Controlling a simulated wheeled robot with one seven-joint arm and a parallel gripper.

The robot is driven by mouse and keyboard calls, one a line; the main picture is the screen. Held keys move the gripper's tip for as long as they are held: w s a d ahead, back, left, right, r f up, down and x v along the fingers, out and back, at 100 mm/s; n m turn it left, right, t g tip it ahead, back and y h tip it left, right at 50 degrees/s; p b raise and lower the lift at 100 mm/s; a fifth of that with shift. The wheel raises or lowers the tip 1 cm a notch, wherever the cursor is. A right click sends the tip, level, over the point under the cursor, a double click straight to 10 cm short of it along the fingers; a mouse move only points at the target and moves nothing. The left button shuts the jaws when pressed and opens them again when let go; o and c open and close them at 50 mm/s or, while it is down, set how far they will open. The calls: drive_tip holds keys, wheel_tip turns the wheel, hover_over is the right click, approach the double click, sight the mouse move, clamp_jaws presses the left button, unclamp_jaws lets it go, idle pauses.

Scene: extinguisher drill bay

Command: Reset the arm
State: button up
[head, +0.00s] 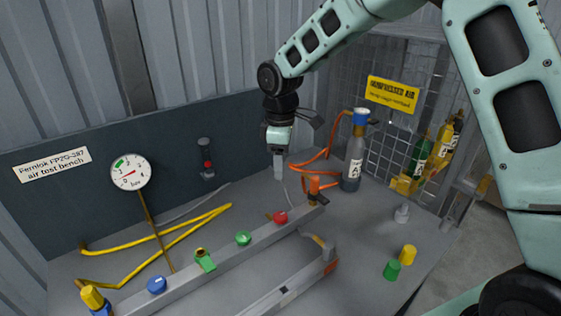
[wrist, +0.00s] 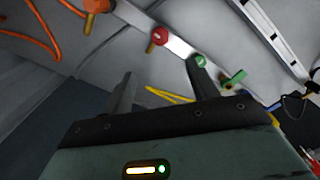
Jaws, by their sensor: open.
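My gripper (head: 279,174) hangs from my raised arm above the test bench, its fingers pointing down, just behind the far part of the grey rail. In the wrist view my gripper (wrist: 162,76) shows two dark fingers spread apart with nothing between them. In the head view the red knob (head: 281,217) on the rail is below the fingertips, and the upright orange valve (head: 314,190) is to their right. The wrist view also shows the red knob (wrist: 157,37) and a green knob (wrist: 200,61) beyond the fingers.
A pressure gauge (head: 131,172) stands at the left with yellow hoses (head: 160,237). A grey bottle (head: 354,160) with a blue top and orange hose stands right of my gripper. Green (head: 392,271) and yellow (head: 408,254) caps sit front right. A mesh panel (head: 385,125) closes the back right.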

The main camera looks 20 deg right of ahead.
idle(0.4)
drive_tip(key=s+a+r+m, duration=0.1)
drive_tip(key=s+a+r, duration=0.1)
drive_tip(key=s+a, duration=0.35)
drive_tip(key=s+a+r+m, duration=0.1)
drive_tip(key=s+a+r, duration=0.1)
drive_tip(key=s, duration=0.7)
drive_tip(key=s+m, duration=0.3)
drive_tip(key=s, duration=1.6)
drive_tip(key=shift+d+y, duration=0.3)
drive_tip(key=shift+d, duration=0.15)
